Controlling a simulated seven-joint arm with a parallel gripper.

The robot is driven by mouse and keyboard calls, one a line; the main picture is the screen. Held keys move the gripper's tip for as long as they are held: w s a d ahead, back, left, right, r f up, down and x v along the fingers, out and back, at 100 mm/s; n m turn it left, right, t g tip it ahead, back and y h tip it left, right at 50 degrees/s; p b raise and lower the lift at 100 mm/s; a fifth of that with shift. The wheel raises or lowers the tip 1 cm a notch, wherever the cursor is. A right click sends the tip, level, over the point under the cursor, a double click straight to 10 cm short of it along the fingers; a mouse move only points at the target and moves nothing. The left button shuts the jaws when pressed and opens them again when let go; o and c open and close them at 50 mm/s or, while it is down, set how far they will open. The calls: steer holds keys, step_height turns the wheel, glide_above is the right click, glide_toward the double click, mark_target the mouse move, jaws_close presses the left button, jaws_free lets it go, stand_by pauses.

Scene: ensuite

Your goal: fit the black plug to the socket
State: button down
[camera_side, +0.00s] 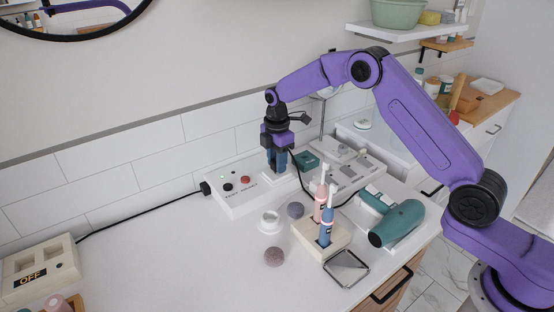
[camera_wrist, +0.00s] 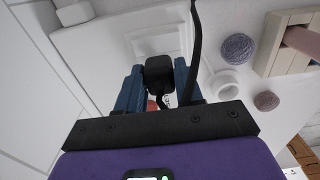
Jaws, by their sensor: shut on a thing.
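The black plug (camera_wrist: 159,68) is between the two blue fingers of my gripper (camera_side: 277,170) in the wrist view, with its black cord (camera_wrist: 195,45) running upward in the picture. In the side view the fingers hide most of the plug. My gripper is shut on it and points down at the right part of the white outlet box (camera_side: 238,204). The raised pale socket plate (camera_side: 268,179) is right under the fingertips; it also shows behind the plug in the wrist view (camera_wrist: 150,44). The socket holes are hidden, and I cannot tell whether the plug touches or enters them.
The box has a black and a red button (camera_side: 245,180). The counter's left middle is clear except for a cord.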

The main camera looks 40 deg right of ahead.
steer(key=shift+f, duration=0.4)
steer(key=c, duration=0.6)
jaws_free()
steer(key=shift+c, duration=0.2)
step_height(320, 180, up, 16)
steer(key=s+a+r+m, duration=0.1)
steer(key=s+a+r, duration=0.3)
steer(key=s, duration=0.5)
steer(key=s+a+f+m, duration=0.2)
steer(key=s, duration=1.1)
steer(key=s+d+f, duration=0.1)
steer(key=s+d, duration=0.2)
steer(key=s, duration=0.4)
steer(key=s+d+f+m, duration=0.1)
steer(key=s+d+f, duration=0.1)
steer(key=s, duration=0.6)
steer(key=s+d+f+m, duration=0.1)
steer(key=s+d+f, duration=0.1)
steer(key=s+d, duration=0.2)
steer(key=s, duration=0.3)
steer(key=shift+s+d+f, duration=0.2)
steer(key=shift+s+d, duration=0.15)
